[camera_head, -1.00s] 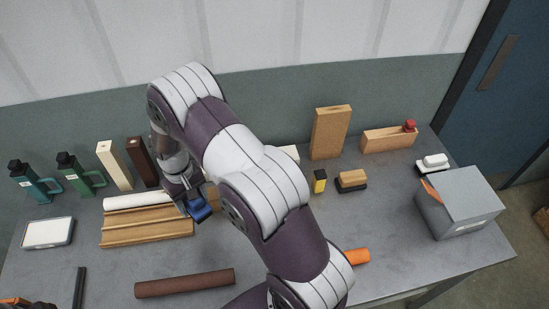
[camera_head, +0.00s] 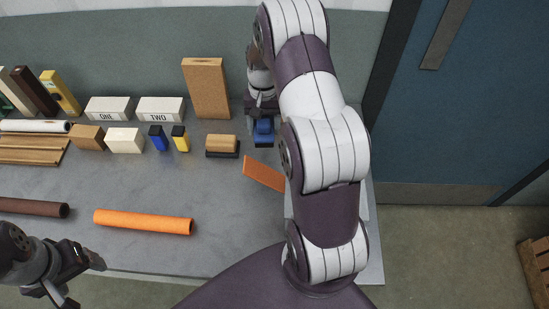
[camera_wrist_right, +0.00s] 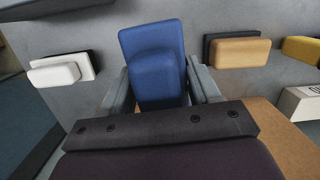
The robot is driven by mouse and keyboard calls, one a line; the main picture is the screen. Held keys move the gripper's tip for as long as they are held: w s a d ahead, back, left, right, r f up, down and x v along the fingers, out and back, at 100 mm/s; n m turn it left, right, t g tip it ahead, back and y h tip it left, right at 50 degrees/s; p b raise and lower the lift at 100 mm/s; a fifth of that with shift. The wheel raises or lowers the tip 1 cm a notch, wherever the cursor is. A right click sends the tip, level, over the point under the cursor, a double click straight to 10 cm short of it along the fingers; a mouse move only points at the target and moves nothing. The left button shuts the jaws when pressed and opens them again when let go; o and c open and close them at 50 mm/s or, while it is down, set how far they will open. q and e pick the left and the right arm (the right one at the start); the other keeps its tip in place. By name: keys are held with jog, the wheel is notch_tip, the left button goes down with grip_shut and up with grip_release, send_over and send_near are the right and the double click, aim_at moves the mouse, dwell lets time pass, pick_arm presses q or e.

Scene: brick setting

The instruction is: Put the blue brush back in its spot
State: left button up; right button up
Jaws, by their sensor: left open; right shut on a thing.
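My right gripper (camera_head: 262,108) is shut on the blue brush (camera_head: 263,131), to the right of the tan brush (camera_head: 222,146). In the right wrist view the blue brush (camera_wrist_right: 153,62) sits between the two fingers. There the white brush (camera_wrist_right: 62,70) is on one side of it and the tan brush (camera_wrist_right: 238,50) on the other, with gaps to both. I cannot tell whether the blue brush touches the table. The white brush is hidden by my right arm in the head view. My left gripper (camera_head: 82,278) is open and empty at the table's front left.
A tall cork block (camera_head: 206,88) stands left of my right gripper. White boxes ONE (camera_head: 109,108) and TWO (camera_head: 160,109) and several small blocks are further left. An orange roll (camera_head: 143,221) lies in front.

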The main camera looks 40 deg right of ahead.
aim_at(272, 119)
jog(key=shift+m, duration=0.4)
jog(key=f, duration=0.2)
jog(key=d+f, duration=0.1)
jog(key=f, duration=0.1)
jog(key=f+p, duration=0.1)
jog(key=f, duration=0.2)
jog(key=shift+s+d, duration=0.25)
jog(key=shift+s, duration=0.1)
jog(key=f, duration=0.3)
jog(key=shift+s+d+f, duration=0.1)
jog(key=shift+s+d, duration=0.1)
jog(key=shift+w+a+f, duration=0.1)
jog(key=shift+a+f, duration=0.05)
pick_arm(q)
jog(key=shift+s, duration=0.15)
pick_arm(e)
jog(key=o, duration=1.4)
jog(key=shift+r, duration=0.3)
jog(key=r, duration=0.4)
jog(key=d+r+b, duration=0.1)
jog(key=r, duration=0.2)
jog(key=w+r, duration=0.1)
jog(key=r, duration=0.3)
jog(key=shift+w+d+r, duration=0.1)
jog(key=shift+d+r, duration=0.1)
jog(key=shift+r, duration=0.15)
pick_arm(q)
jog(key=shift+f, duration=0.7)
